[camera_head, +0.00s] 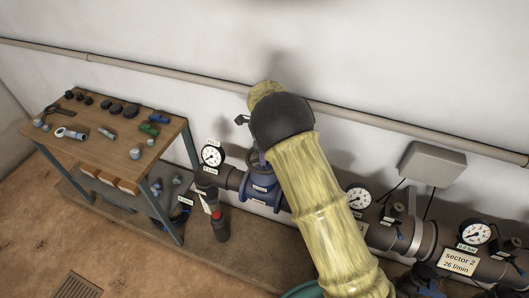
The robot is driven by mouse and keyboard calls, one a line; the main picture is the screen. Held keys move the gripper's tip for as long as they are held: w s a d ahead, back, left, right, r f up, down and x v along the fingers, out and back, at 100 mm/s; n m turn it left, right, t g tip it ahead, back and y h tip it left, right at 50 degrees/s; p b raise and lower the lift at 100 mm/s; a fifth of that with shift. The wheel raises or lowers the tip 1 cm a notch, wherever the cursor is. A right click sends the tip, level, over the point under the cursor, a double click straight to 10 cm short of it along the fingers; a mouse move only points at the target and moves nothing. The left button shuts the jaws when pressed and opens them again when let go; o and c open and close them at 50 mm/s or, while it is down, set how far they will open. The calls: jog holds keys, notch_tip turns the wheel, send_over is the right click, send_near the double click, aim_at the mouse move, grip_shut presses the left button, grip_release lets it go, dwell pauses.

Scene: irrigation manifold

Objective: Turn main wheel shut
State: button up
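A blue valve body (262,187) sits in the dark main pipe, just left of my yellow arm. A narrow bluish part (252,158) rises from its top and may belong to the main wheel. My arm's black joint and yellow links cover most of what is above and to the right of the valve. I cannot see the wheel's full rim or its position. My gripper is hidden behind my own arm, so I cannot tell whether it touches the wheel.
A pressure gauge (211,156) stands left of the valve; two more gauges (358,197) (474,232) are to the right. A wooden workbench (92,137) with small fittings is at left. A grey box (432,163) and a long thin pipe (150,70) are on the wall.

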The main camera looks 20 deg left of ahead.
jog(key=shift+w+r, duration=0.1)
jog(key=o, duration=1)
notch_tip(320, 180, up, 17)
jog(key=b, duration=0.3)
jog(key=shift+r, duration=0.15)
